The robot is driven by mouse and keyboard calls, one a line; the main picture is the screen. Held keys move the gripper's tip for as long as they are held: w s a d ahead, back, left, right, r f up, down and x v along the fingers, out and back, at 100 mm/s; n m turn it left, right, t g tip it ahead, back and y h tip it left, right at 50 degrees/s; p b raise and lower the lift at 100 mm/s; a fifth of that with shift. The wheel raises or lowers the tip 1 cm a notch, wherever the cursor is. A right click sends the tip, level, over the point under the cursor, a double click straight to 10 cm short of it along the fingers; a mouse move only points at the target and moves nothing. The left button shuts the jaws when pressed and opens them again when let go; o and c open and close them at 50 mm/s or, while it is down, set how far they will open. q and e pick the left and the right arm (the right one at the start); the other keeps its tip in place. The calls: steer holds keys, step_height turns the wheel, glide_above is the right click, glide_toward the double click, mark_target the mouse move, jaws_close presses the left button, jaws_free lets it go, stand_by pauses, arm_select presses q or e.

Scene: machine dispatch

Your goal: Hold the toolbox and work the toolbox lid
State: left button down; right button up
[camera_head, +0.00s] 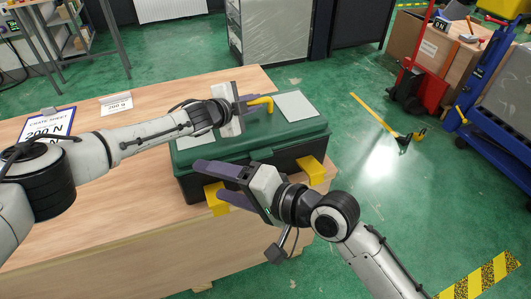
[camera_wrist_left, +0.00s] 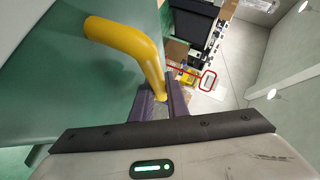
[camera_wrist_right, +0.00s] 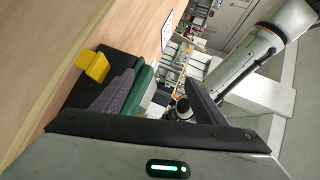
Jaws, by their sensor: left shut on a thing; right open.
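The toolbox has a black body (camera_head: 258,174) and a green lid (camera_head: 262,135), which looks closed. It sits near the edge of the wooden bench. A yellow handle (camera_head: 262,103) stands on the lid and shows large in the left wrist view (camera_wrist_left: 128,38). My left gripper (camera_head: 243,106) is shut on the end of this handle. Yellow latches (camera_head: 216,199) (camera_head: 311,169) are on the toolbox's near side. My right gripper (camera_head: 212,181) is open at the near side, by the left latch. In the right wrist view, a latch (camera_wrist_right: 92,65) lies left of its fingers (camera_wrist_right: 162,98).
The wooden bench (camera_head: 130,215) has free room left of and in front of the toolbox. A crate sheet sign (camera_head: 40,125) and a "200 g" card (camera_head: 117,104) stand at its left. A red hand truck (camera_head: 413,85) and blue cart (camera_head: 475,75) stand beyond, on the right.

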steer(key=w+d+n+h, duration=0.2)
steer(key=d+n+h, duration=0.1)
steer(key=n+h, duration=0.55)
steer(key=h, duration=0.1)
glide_toward(262, 155)
steer(key=shift+t, duration=0.3)
steer(key=x, duration=0.7)
steer(key=shift+s+f, duration=0.1)
steer(key=shift+f, duration=0.15)
steer(key=shift+c, duration=0.2)
